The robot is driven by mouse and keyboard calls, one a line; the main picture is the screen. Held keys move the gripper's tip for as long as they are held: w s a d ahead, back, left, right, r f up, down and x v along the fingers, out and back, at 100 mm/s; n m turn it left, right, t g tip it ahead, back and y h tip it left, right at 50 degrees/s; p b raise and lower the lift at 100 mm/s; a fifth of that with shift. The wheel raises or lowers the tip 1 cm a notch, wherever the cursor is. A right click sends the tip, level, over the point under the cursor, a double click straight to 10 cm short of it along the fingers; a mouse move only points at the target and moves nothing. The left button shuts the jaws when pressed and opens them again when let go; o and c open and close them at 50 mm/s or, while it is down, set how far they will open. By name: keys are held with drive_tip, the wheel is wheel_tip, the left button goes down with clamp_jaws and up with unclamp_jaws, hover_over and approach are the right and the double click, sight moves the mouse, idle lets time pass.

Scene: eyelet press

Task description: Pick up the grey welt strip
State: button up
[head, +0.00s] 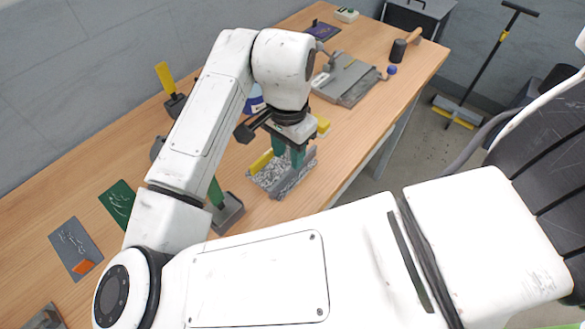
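My gripper (289,158) points down near the middle of the bench, with two green fingertips a small gap apart. The fingertips are right over a grey, speckled piece (290,183) with a raised grey side, at the bench's front edge. No separate grey welt strip stands out clearly; it may be part of this grey piece or hidden by the fingers. I cannot tell whether the fingertips touch or hold anything. A yellow bar (261,162) sits at the left end of the speckled piece.
A green-handled tool on a dark base (227,212) stands close to the left of the gripper. A yellow-handled tool (166,78) stands farther back. A grey plate fixture (346,80) and a mallet (400,48) lie to the right. Bare bench (365,125) lies between.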

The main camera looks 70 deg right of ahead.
drive_tip(key=shift+s+d+f+p, duration=0.15)
drive_tip(key=shift+s+f+p, duration=0.1)
drive_tip(key=shift+f, duration=1.3)
drive_tip(key=shift+s+d+f+p, duration=0.1)
drive_tip(key=shift+f+p, duration=0.15)
drive_tip(key=shift+f, duration=1.3)
clamp_jaws()
